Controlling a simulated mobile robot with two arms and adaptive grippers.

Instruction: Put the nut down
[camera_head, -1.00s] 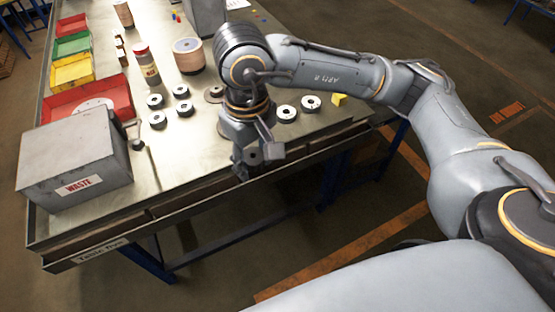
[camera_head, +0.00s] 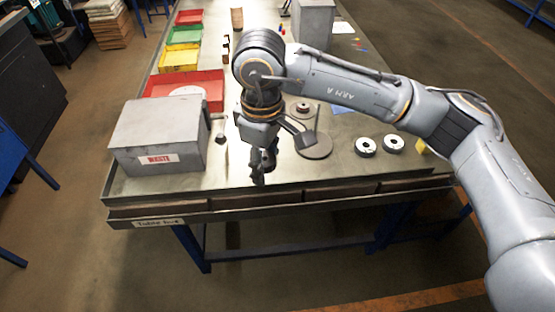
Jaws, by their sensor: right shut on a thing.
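My right gripper (camera_head: 262,172) hangs fingers down above the near part of the metal work table (camera_head: 225,178), to the right of the grey WASTE box. Its jaws are shut on a small dark thing, taken to be the nut; its shape is too small and dark to make out. I cannot tell whether it touches the table top. A flat grey round plate (camera_head: 317,150) lies just right of the gripper. My left gripper is out of view.
The WASTE box (camera_head: 155,138) stands at the near left corner. Red (camera_head: 212,82), green (camera_head: 183,36) and yellow (camera_head: 177,60) trays line the left edge. Two flap discs (camera_head: 366,146) (camera_head: 393,143) and a yellow block (camera_head: 420,146) lie right. My arm hides part of the table.

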